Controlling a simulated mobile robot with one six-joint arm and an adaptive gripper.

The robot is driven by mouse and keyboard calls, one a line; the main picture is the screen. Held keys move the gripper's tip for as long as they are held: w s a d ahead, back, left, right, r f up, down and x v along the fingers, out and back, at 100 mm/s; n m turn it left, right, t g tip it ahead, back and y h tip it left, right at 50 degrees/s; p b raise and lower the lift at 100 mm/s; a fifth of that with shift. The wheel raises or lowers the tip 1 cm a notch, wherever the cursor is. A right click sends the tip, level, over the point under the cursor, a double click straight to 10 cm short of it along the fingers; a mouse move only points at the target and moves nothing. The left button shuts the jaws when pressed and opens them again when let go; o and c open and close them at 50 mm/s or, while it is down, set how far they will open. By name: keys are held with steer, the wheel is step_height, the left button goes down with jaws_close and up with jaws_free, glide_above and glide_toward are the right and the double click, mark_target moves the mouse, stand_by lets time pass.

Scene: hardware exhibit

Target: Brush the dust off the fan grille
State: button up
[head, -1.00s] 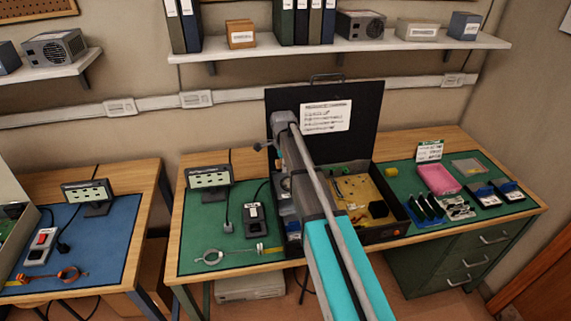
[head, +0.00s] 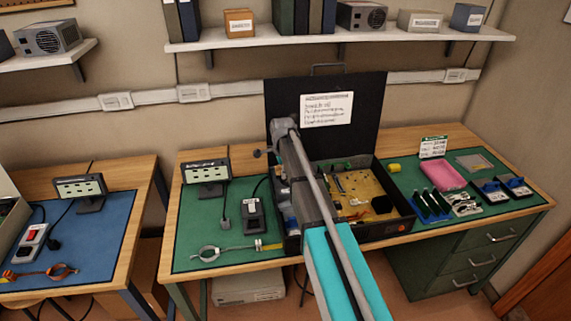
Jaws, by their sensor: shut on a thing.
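An open black case (head: 385,232) stands on the green mat of the middle bench, its lid (head: 285,105) raised and carrying a white printed label. A tan board with small parts (head: 350,185) lies inside. My arm crosses in front of the case's left part and hides much of it. My gripper and whatever it holds are hidden behind or below the arm. I cannot make out a brush. I cannot make out a fan grille inside the case; grey units with round grilles stand on the shelves, one at right (head: 362,15) and one at left (head: 47,38).
Left bench has a blue mat (head: 100,240).

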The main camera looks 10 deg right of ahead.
steer(key=shift+f+b, duration=0.5)
steer(key=shift+f, duration=0.35)
steer(key=shift+d+r, duration=0.15)
steer(key=shift+d, duration=3.4)
steer(key=shift+a, duration=3.65)
steer(key=shift+w+a+r, duration=0.1)
steer(key=shift+w+a, duration=0.05)
steer(key=shift+a, duration=0.15)
steer(key=shift+w+a, duration=0.1)
steer(key=shift+w, duration=0.2)
steer(key=shift+w+d, duration=0.25)
steer(key=shift+d, duration=0.7)
steer(key=shift+s+d, duration=0.15)
steer(key=shift+d, duration=2.95)
steer(key=shift+a, duration=2.9)
steer(key=shift+a+r+p, duration=0.7)
steer(key=shift+a+p, duration=0.05)
steer(key=shift+p, duration=0.25)
step_height(320, 180, up, 6)
steer(key=p, duration=0.6)
steer(key=shift+d, duration=0.1)
